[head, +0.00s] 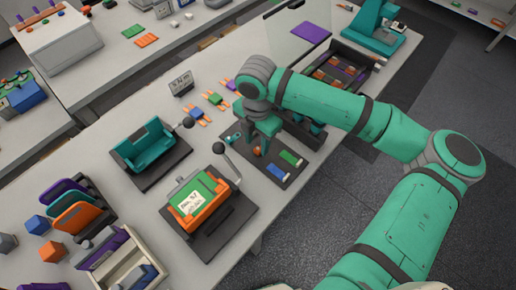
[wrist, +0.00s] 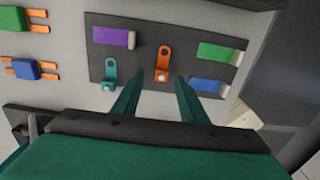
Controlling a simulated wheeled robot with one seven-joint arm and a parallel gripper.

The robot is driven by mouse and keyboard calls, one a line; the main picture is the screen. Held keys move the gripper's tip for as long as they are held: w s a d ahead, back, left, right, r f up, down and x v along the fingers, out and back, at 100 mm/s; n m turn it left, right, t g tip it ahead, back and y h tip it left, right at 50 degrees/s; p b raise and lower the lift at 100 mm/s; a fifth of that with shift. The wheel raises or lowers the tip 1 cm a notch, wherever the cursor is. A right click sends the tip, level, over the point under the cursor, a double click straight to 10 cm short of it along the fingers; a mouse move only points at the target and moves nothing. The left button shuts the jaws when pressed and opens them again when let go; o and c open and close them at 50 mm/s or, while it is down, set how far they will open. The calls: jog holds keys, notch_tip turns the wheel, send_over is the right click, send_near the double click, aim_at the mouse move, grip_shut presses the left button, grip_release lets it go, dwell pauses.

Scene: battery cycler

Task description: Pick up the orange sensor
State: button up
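The orange sensor (wrist: 164,58) is a small bracket with a round hole at its top and a pale round part at its lower end. It lies on a dark mat (wrist: 140,68). My gripper (wrist: 160,78) is open and empty, with one green fingertip on each side of the sensor's lower end; I cannot tell whether they are level with it. In the head view, my gripper (head: 262,140) is over the mat and only a bit of the orange sensor (head: 257,152) shows beneath it.
A similar teal bracket (wrist: 110,73) lies left of the orange one. Purple (wrist: 111,36), green (wrist: 216,52) and blue (wrist: 209,86) pieces share the mat. In the head view, a fixture with an orange frame (head: 199,205) and a lever stands left of the mat.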

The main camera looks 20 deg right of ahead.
jog(key=shift+s+d+f, duration=0.1)
jog(key=shift+d+f, duration=0.1)
jog(key=shift+f, duration=0.9)
jog(key=shift+a, duration=0.1)
grip_shut()
jog(key=shift+r, duration=0.1)
jog(key=shift+r, duration=0.55)
jog(key=s+r, duration=1.1)
jog(key=s, duration=0.3)
jog(key=shift+a+r, duration=0.15)
jog(key=shift+r, duration=0.2)
